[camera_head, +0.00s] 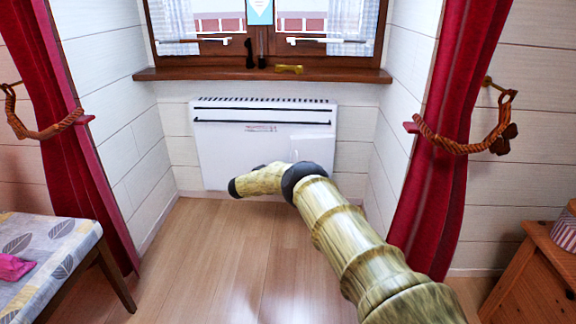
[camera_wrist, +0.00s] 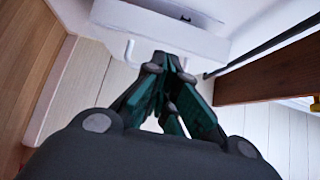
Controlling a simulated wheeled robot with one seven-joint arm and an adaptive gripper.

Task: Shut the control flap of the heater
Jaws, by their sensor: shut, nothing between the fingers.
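The white heater (camera_head: 225,150) hangs on the wall below the window. A paler rectangular panel that looks like its control flap (camera_head: 313,148) is at its right side; I cannot tell how far it stands open. My arm crosses in front of the heater's lower part, and my gripper cannot be made out clearly in the head view. In the wrist view my gripper (camera_wrist: 170,72) is shut and empty, its fingers pointing towards a white part of the heater (camera_wrist: 165,28). A thin white hook shape (camera_wrist: 130,50) shows just left of the fingertips. Contact cannot be told.
A wooden sill (camera_head: 200,74) runs above the heater, with a small yellow object (camera_head: 289,69) on it. Red curtains (camera_head: 455,130) hang at both sides. A bed or bench (camera_head: 50,245) is at left, a wooden cabinet (camera_head: 535,275) at right. The floor (camera_head: 215,260) between is clear.

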